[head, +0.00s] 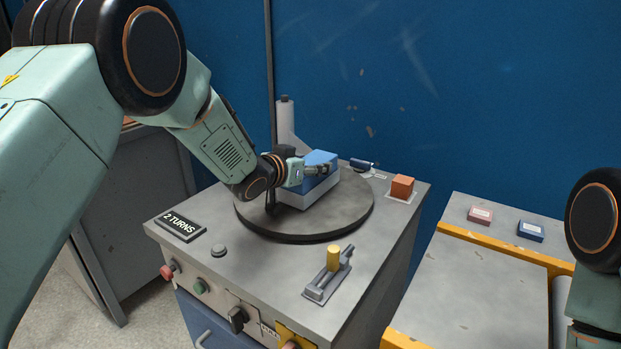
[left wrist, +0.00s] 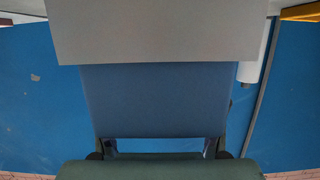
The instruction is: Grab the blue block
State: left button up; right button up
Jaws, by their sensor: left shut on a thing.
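The blue block (head: 320,157) sits on top of a light grey block (head: 306,198), which stands on the dark round turntable (head: 320,228). My left gripper (head: 317,170) reaches in from the left and is shut on the blue block. In the left wrist view, the blue block (left wrist: 157,100) fills the middle between the fingers, with the grey block (left wrist: 155,35) against it at the top of the picture. I cannot tell any gap between the two blocks. Of my right arm only links show at the right edge; its gripper is out of view.
A white cylinder (head: 285,122) stands behind the turntable. An orange block (head: 402,186) lies right on a pale pad. A yellow-handled lever (head: 333,260), a button (head: 218,250) and a "2 TURNS" sign (head: 180,226) are in front. A yellow-edged table (head: 470,285) stands to the right.

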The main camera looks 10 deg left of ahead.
pick_arm(q)
jog(key=c, duration=0.7)
jog(key=shift+w+r, duration=0.1)
jog(key=shift+r, duration=0.1)
grip_shut()
notch_tip(320, 180, up, 10)
jog(key=p, duration=0.3)
jog(key=shift+f, duration=0.2)
jog(key=shift+r, duration=0.1)
